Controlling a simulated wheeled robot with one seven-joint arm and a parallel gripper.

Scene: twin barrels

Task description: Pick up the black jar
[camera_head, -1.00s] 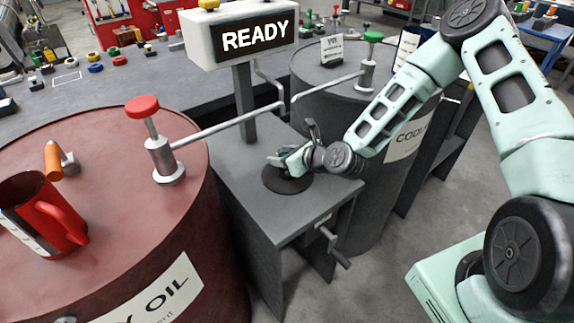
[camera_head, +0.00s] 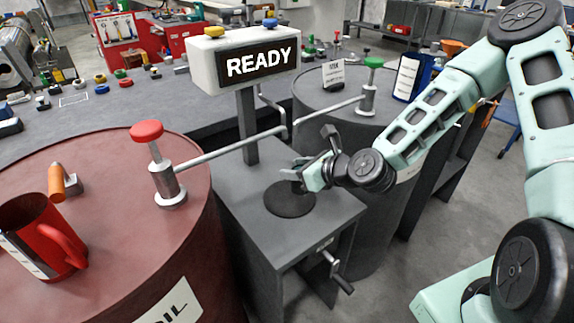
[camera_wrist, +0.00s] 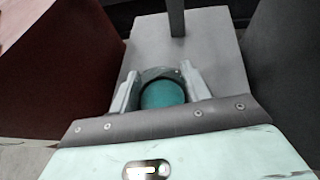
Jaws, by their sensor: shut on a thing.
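My gripper (camera_head: 308,158) is above the grey stand between the two barrels, with its fingers pointing left. In the wrist view, a dark curved edge, which I take to be the black jar (camera_wrist: 160,73), shows between the two fingers. A round teal face lies just below that edge. In the head view the jar is mostly hidden by the fingers, and its shape cannot be made out. A flat black disc (camera_head: 290,200) lies on the stand (camera_head: 325,212), below my gripper.
The red barrel (camera_head: 115,200) at left carries a red mug (camera_head: 40,240) and a red-knobbed valve (camera_head: 160,160). The dark barrel (camera_head: 335,105) has a green-knobbed valve (camera_head: 369,85). A crank (camera_head: 335,270) sticks out of the stand.

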